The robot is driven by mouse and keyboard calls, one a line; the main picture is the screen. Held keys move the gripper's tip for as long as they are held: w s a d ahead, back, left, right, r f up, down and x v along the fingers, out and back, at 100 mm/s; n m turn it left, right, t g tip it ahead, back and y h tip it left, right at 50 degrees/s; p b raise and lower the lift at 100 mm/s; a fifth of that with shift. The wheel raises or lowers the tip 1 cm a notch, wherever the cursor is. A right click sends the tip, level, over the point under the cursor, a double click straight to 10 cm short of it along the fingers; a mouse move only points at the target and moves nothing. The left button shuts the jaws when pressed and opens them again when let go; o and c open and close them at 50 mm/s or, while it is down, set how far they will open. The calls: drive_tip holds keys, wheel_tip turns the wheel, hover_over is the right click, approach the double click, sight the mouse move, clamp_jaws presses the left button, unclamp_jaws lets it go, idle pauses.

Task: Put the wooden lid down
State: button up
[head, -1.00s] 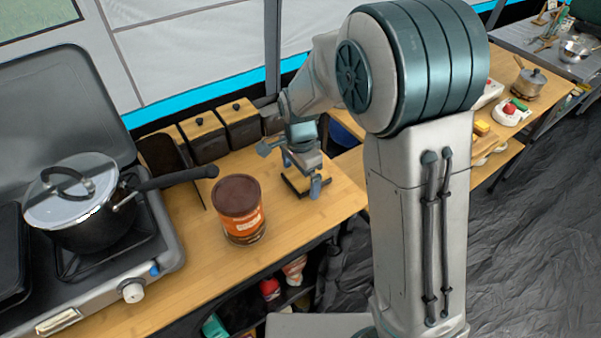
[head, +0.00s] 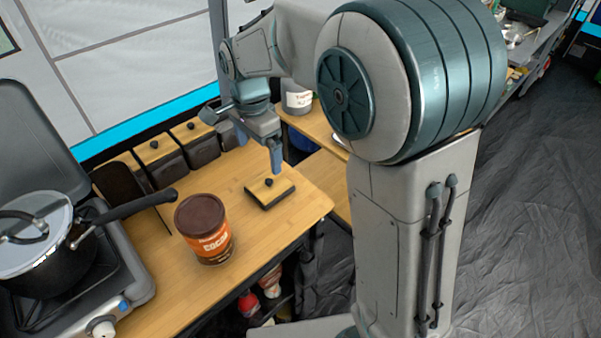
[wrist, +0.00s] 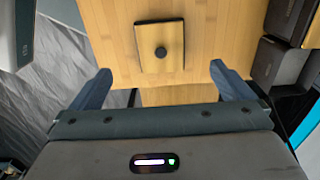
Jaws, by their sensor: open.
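The wooden lid (head: 270,189) is a small square board with a dark edge and a black knob. It lies flat on the wooden counter near its right end. It also shows in the wrist view (wrist: 150,45), with its knob facing up. My gripper (head: 277,158) is above the lid and apart from it. In the wrist view my gripper (wrist: 162,82) has its two blue fingers spread wide, with nothing between them. Nothing hides the lid in the wrist view.
A brown cocoa tin (head: 205,230) stands left of the lid. A pot (head: 45,240) sits on the stove with its handle reaching over the counter. Dark canisters with wooden lids (head: 160,155) line the back. The counter around the lid is clear.

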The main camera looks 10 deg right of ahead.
drive_tip(key=s+d+n+t, duration=0.2)
drive_tip(key=s+d+n, duration=0.9)
drive_tip(key=s+d, duration=0.4)
drive_tip(key=shift+s+d+r+t, duration=0.2)
drive_tip(key=shift+s+r+t, duration=0.25)
drive_tip(key=shift+s, duration=0.95)
